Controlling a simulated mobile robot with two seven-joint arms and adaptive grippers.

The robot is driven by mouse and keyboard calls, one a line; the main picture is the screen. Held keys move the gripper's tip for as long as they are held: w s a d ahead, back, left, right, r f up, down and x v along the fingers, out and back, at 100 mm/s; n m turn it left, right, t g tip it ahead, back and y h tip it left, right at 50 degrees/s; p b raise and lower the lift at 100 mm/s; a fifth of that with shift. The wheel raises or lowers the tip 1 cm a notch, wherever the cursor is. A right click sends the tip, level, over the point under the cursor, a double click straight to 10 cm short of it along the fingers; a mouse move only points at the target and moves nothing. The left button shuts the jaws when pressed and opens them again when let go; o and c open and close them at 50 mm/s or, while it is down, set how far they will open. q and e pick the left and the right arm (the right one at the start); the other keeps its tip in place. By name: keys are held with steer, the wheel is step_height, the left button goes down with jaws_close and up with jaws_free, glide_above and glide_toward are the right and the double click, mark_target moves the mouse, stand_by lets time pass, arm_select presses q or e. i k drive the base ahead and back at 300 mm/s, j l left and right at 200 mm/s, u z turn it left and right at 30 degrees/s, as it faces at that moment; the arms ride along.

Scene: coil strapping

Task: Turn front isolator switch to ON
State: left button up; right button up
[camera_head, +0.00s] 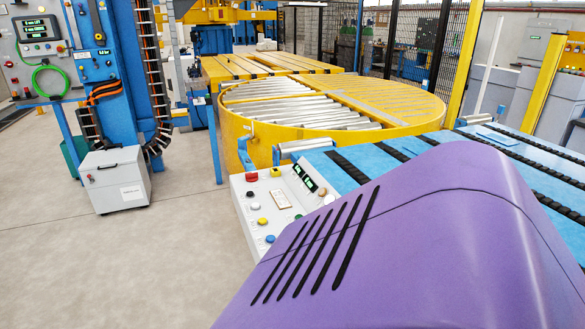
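A sloped light-grey control panel (285,205) stands at the front of the blue conveyor, near the middle of the view. It carries small coloured buttons, a green-lit display (305,177) and a red control (251,177) at its upper left corner. I cannot tell which control is the front isolator switch, or its position; the labels are too small to read. The panel's lower right part is hidden by a purple surface in the foreground. Neither of my grippers is in view.
A round yellow roller turntable (240,130) stands behind the panel. The blue conveyor (400,147) with black strips runs to the right. At left are a blue column (112,75), a white cabinet (115,180) and a green-lit panel (38,38). The grey floor (130,265) at left is clear.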

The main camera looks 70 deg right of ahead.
mark_target(251, 177)
steer(key=i+l+z, duration=0.2)
steer(key=i+z, duration=0.8)
steer(key=i, duration=0.2)
steer(key=i+j, duration=0.1)
steer(key=i, duration=1.5)
steer(key=z, duration=0.4)
steer(key=i+j+z, duration=0.1)
steer(key=z, duration=0.25)
steer(key=i+z, duration=0.1)
steer(key=z, duration=0.3)
steer(key=j+z, duration=0.15)
steer(key=z, duration=0.2)
